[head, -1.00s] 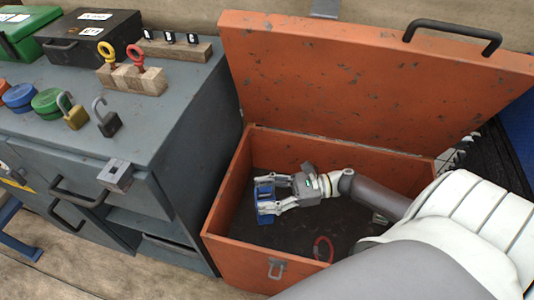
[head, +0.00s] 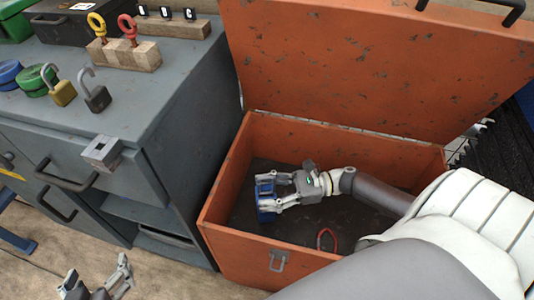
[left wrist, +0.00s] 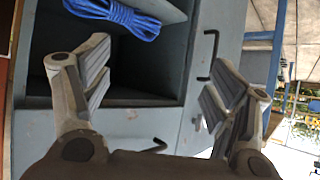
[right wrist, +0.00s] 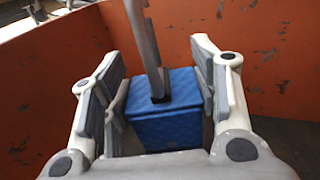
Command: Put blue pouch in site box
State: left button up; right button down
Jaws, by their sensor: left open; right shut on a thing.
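The open orange site box (head: 228,246) stands right of centre, its lid tipped back. My right gripper (head: 268,195) is inside the box, low over the dark floor, shut on the blue pouch (head: 265,188). In the right wrist view the blue pouch (right wrist: 165,118) sits between the fingers, with a grey strap rising from its top. Whether the pouch touches the box floor is hard to tell. My left gripper (head: 97,283) is open and empty at the bottom left, in front of the grey cabinet. In the left wrist view nothing lies between its fingers (left wrist: 165,95).
A red ring (head: 326,239) lies in the box. The grey cabinet (head: 120,180) at left has handles and an open compartment. Two padlocks (head: 80,92) and a wooden block with eye bolts (head: 125,54) stand on top. A blue rope coil (left wrist: 115,15) shows in the left wrist view.

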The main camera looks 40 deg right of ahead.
jog(key=shift+f+b, duration=0.75)
jog(key=shift+f, duration=0.1)
jog(key=shift+f+b, duration=0.5)
jog(key=shift+b, duration=0.05)
pick_arm(q)
jog(key=w+d+r+t+h, duration=0.1)
jog(key=w+r+t, duration=0.1)
jog(key=r+t, duration=0.2)
jog(key=w+d+r+t+h, duration=0.1)
jog(key=w+d+r+t, duration=0.1)
jog(key=r, duration=0.6)
jog(key=shift+w+r+t+h, duration=0.15)
jog(key=shift+r+t+h, duration=0.15)
jog(key=shift+t, duration=0.6)
pick_arm(e)
jog(key=shift+f, duration=0.1)
jog(key=c, duration=0.5)
grip_release()
jog(key=shift+c, duration=0.2)
pick_arm(q)
jog(key=shift+r, duration=0.15)
